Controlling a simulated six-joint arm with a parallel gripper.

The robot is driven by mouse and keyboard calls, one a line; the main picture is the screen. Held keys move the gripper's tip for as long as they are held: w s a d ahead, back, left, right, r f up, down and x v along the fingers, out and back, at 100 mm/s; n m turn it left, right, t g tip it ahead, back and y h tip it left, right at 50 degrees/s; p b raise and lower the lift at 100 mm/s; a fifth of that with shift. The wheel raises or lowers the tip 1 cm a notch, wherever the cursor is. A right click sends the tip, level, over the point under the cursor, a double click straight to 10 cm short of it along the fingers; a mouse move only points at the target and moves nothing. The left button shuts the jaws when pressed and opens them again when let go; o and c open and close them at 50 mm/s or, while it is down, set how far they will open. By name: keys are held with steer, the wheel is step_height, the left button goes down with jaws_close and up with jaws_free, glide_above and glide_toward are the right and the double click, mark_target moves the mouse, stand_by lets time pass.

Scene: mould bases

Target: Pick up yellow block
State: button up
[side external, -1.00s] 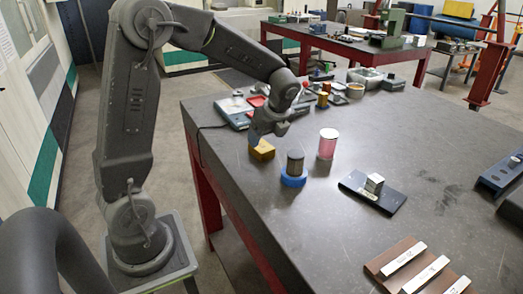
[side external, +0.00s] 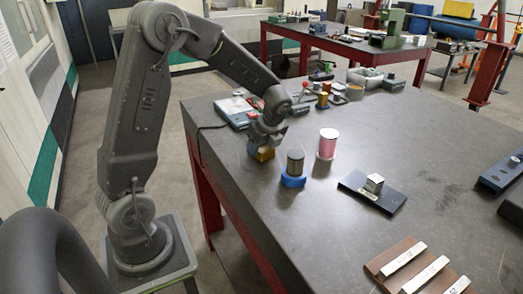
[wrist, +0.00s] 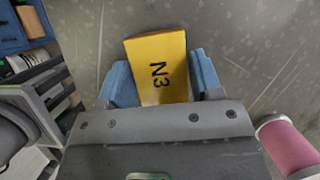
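The yellow block (side external: 262,156) sits on the dark table near its left edge. In the side view its upper part is hidden by my gripper (side external: 264,146), which is right over it. In the wrist view the yellow block (wrist: 157,62) shows its top face marked "N3". It lies slightly turned between the two blue fingers of my gripper (wrist: 163,74). The fingers are apart, one on each side of the block; a narrow gap shows at the right finger, and contact on the left cannot be told.
A dark cylinder on a blue base (side external: 294,170) and a pink cylinder (side external: 327,144) stand to the right. A black plate (side external: 358,188) with a metal block and a brown rack (side external: 395,262) lie farther right. Small items crowd behind the gripper (side external: 323,98).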

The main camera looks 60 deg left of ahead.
steer(key=c, duration=0.7)
steer(key=shift+r, duration=0.15)
